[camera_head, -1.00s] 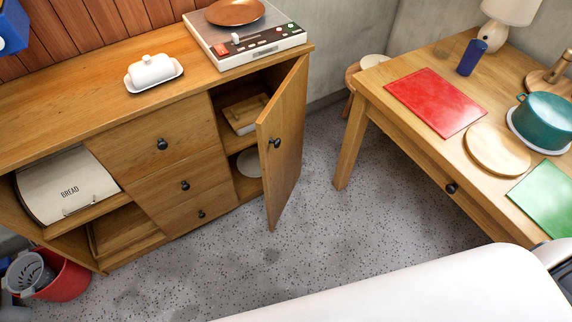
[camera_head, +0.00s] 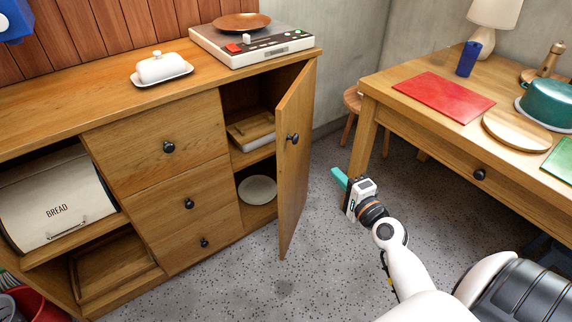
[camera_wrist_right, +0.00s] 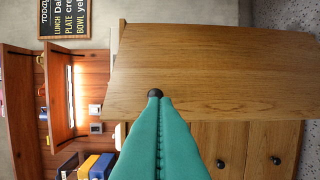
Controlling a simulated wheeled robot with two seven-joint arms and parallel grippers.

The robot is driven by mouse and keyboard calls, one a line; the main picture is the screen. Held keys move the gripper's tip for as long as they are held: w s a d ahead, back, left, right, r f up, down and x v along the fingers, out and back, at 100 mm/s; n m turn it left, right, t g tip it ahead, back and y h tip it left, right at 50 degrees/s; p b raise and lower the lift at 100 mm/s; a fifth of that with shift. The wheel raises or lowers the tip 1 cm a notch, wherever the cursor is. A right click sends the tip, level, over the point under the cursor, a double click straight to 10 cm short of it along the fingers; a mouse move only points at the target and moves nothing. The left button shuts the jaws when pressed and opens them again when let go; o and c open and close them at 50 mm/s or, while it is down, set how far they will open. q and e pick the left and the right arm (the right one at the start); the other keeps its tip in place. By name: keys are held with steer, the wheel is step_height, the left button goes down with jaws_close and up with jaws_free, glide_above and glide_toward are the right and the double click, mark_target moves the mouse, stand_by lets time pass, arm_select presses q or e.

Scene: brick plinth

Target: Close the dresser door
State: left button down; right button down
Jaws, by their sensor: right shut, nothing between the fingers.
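The wooden dresser (camera_head: 150,113) stands at the left in the head view. Its door (camera_head: 297,170) at the right end is open and swung outward, with a dark round knob (camera_head: 292,138) on its outer face. My right gripper (camera_head: 339,178) has teal fingers and is shut and empty, a little to the right of the door and apart from it. In the right wrist view the shut fingers (camera_wrist_right: 157,130) point toward the door's outer face (camera_wrist_right: 215,72), and the dark knob (camera_wrist_right: 155,93) shows at their tips. My left gripper is not in view.
Inside the open compartment are a wooden box (camera_head: 250,130) and a plate (camera_head: 258,190). A wooden table (camera_head: 440,120) with a red mat (camera_head: 444,97) stands at the right. A stool (camera_head: 352,100) is behind it. Speckled floor is free in front of the dresser.

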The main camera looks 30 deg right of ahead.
glide_toward(297, 140)
steer(key=w+d, duration=0.3)
steer(key=d, duration=0.1)
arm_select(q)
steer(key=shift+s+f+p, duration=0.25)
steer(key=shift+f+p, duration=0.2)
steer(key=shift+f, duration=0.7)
arm_select(e)
steer(key=shift+w+a+f, duration=0.15)
steer(key=shift+w+a, duration=0.6)
steer(key=shift+w, duration=0.05)
steer(key=shift+w+a+f, duration=0.15)
steer(key=shift+w+a, duration=0.55)
steer(key=shift+w, duration=0.15)
steer(key=shift+a, duration=0.1)
